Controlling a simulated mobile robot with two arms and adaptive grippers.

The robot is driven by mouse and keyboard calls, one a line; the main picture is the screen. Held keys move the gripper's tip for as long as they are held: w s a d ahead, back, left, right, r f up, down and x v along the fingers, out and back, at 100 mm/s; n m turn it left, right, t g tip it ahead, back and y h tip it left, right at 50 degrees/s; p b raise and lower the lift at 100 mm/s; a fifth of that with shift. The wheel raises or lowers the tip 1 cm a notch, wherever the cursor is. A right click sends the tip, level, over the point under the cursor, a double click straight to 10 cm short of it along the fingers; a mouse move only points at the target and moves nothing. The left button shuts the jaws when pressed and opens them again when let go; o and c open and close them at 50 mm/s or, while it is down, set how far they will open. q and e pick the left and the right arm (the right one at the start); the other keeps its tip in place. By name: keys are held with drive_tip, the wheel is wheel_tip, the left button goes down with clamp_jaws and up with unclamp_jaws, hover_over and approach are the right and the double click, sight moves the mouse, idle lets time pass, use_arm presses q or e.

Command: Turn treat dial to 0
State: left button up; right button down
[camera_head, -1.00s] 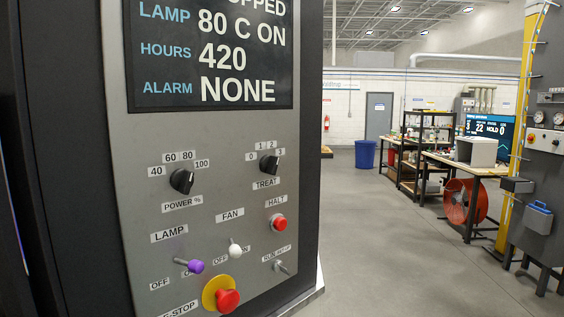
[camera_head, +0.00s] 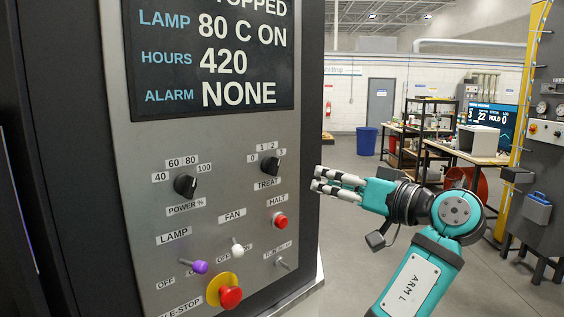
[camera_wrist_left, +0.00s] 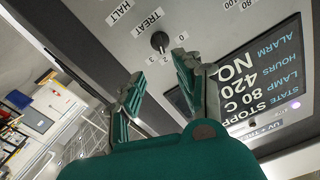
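The treat dial (camera_head: 271,166) is a small black knob on the grey control panel, with labels 0 to 3 arched above it and a TREAT label below. Its pointer appears turned toward the 2–3 side, though the exact mark is hard to tell. My left gripper (camera_head: 317,178) is to the right of the dial, apart from it, fingers pointing at the panel. In the left wrist view the dial (camera_wrist_left: 160,42) lies ahead, beyond the gap between the spread fingers (camera_wrist_left: 157,68). The gripper is open and empty. My right gripper is not in view.
The power dial (camera_head: 185,185) is left of the treat dial. The red halt button (camera_head: 280,221), white fan switch (camera_head: 237,251), purple lamp lever (camera_head: 200,267) and red e-stop (camera_head: 230,297) are below. A display (camera_head: 210,60) is above. Open floor lies right of the machine.

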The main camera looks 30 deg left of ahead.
sight(278, 167)
use_arm(q)
drive_tip(key=p+x, duration=0.6)
drive_tip(key=x, duration=0.7)
drive_tip(key=shift+w+a, duration=0.1)
drive_tip(key=shift+a, duration=0.35)
drive_tip(key=shift+c, duration=0.2)
clamp_jaws()
